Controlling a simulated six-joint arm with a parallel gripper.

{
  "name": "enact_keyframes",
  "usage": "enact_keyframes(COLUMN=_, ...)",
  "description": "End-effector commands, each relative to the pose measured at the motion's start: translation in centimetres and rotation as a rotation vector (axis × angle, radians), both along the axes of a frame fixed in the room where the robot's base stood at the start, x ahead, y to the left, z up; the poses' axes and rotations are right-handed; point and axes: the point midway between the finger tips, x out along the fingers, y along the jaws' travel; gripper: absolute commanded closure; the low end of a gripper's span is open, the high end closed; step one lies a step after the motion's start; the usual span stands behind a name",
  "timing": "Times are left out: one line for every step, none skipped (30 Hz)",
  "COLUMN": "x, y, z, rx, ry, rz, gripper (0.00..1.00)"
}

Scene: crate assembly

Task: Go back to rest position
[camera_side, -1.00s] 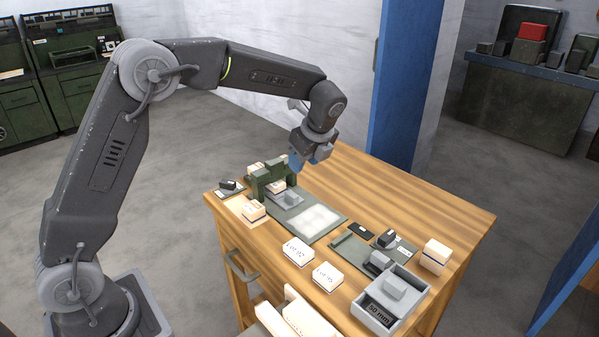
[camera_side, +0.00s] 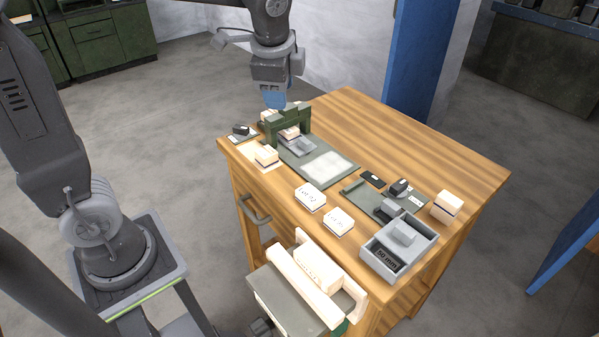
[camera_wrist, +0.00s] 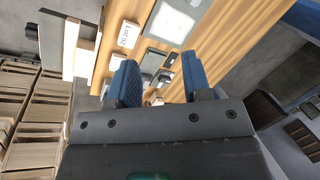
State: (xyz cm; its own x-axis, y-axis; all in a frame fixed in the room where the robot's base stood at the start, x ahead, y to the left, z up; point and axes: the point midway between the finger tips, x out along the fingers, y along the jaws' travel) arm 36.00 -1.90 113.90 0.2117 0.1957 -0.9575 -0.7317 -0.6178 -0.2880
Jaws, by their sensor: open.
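My gripper (camera_side: 274,97) is above the far left corner of the wooden table (camera_side: 420,130), higher than the dark green bridge-shaped fixture (camera_side: 288,122). It holds nothing that I can see. In the wrist view its two blue fingers (camera_wrist: 158,88) stand apart with a clear gap between them. Through and past the gap I see the tabletop, the green plate and a white box marked "Lot 92" or similar (camera_wrist: 130,35); the text is hard to read.
Two lettered white boxes (camera_side: 310,197) lie mid-table. A grey bin marked "50 mm" (camera_side: 398,250) stands at the front right, near a white box (camera_side: 446,206). A vise-like wooden clamp (camera_side: 318,268) is at the front edge. The table's back right is clear.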

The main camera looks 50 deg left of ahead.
Motion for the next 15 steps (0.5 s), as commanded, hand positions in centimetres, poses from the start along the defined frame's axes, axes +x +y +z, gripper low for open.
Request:
enact_keyframes(x=-2.0, y=-0.3, z=0.6, rx=-0.040, ry=-0.048, rz=0.073, gripper=0.55)
enact_keyframes(x=-3.1, y=-0.5, z=0.8, rx=-0.067, ry=-0.073, rz=0.122, gripper=0.55)
enact_keyframes(x=-4.5, y=-0.8, z=0.9, rx=-0.103, ry=-0.108, rz=0.186, gripper=0.55)
enact_keyframes(x=-5.6, y=-1.0, z=1.0, rx=-0.132, ry=-0.131, rz=0.234, gripper=0.55)
enact_keyframes(x=-6.6, y=-1.2, z=1.0, rx=-0.161, ry=-0.155, rz=0.283, gripper=0.55)
enact_keyframes(x=-7.9, y=-1.4, z=0.9, rx=-0.199, ry=-0.184, rz=0.346, gripper=0.55)
enact_keyframes(x=-8.9, y=-1.6, z=0.8, rx=-0.229, ry=-0.206, rz=0.393, gripper=0.55)
enact_keyframes(x=-9.8, y=-1.8, z=0.6, rx=-0.258, ry=-0.225, rz=0.438, gripper=0.55)
enact_keyframes(x=-11.0, y=-2.0, z=0.4, rx=-0.296, ry=-0.250, rz=0.497, gripper=0.55)
enact_keyframes(x=-11.7, y=-2.2, z=0.2, rx=-0.322, ry=-0.266, rz=0.535, gripper=0.55)
enact_keyframes(x=-12.4, y=-2.3, z=-0.1, rx=-0.348, ry=-0.279, rz=0.574, gripper=0.55)
enact_keyframes(x=-13.3, y=-2.5, z=-0.4, rx=-0.379, ry=-0.297, rz=0.619, gripper=0.55)
enact_keyframes(x=-13.8, y=-2.6, z=-0.6, rx=-0.400, ry=-0.307, rz=0.650, gripper=0.55)
enact_keyframes(x=-14.2, y=-2.7, z=-0.8, rx=-0.418, ry=-0.316, rz=0.676, gripper=0.55)
enact_keyframes(x=-14.7, y=-2.8, z=-1.1, rx=-0.439, ry=-0.324, rz=0.707, gripper=0.55)
